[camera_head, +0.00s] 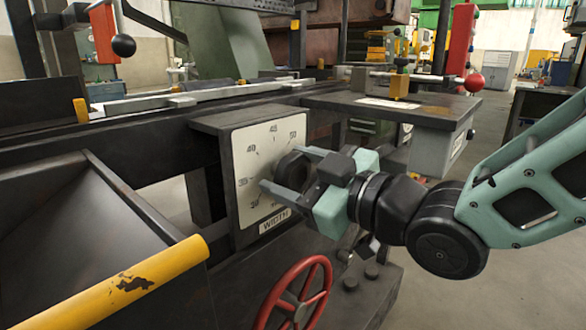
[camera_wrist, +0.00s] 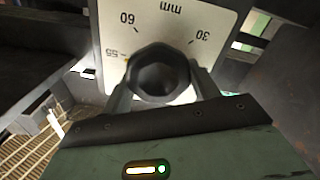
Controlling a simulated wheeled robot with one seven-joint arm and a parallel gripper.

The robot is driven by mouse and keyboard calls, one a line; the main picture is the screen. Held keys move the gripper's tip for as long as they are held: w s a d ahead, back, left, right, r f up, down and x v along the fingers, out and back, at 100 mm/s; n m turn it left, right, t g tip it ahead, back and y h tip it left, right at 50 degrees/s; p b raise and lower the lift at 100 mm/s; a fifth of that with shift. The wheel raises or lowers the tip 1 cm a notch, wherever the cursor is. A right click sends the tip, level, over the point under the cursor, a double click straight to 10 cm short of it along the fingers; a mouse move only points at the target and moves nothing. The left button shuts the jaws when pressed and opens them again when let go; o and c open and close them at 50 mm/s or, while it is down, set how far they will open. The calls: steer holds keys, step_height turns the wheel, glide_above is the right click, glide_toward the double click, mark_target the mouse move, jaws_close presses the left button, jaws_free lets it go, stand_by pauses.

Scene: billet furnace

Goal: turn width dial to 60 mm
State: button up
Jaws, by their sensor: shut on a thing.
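The width dial (camera_head: 262,150) is a pale square plate with black numbers and a WIDTH label, set upright on a dark housing. Its dark faceted knob (camera_head: 294,168) sits in the middle. My gripper (camera_head: 287,170) is shut on the knob, with one grey finger on each side. In the wrist view the dial plate (camera_wrist: 185,25) appears upside down, with 60, 30, mm and 55 readable. The knob (camera_wrist: 158,75) is between my fingertips (camera_wrist: 161,84). A small yellowish mark shows by the knob near 55; I cannot tell for sure whether it is the pointer.
A red handwheel (camera_head: 297,300) stands below the dial. A yellow bar (camera_head: 140,283) runs along the chute at lower left. A dark side table (camera_head: 425,103) and a lever with a red ball (camera_head: 474,82) are at upper right. Open floor lies at right.

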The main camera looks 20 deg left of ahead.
steer(key=m+p, duration=0.1)
steer(key=m, duration=0.1)
steer(key=m+p, duration=0.1)
steer(key=m, duration=0.2)
steer(key=shift+w+d+m, duration=0.1)
steer(key=shift+w+m, duration=0.1)
steer(key=shift+m, duration=0.1)
steer(key=shift+f+m+p, duration=0.1)
steer(key=shift+m+p, duration=1.1)
steer(key=shift+m, duration=1)
steer(key=o, duration=1)
steer(key=shift+c, duration=0.2)
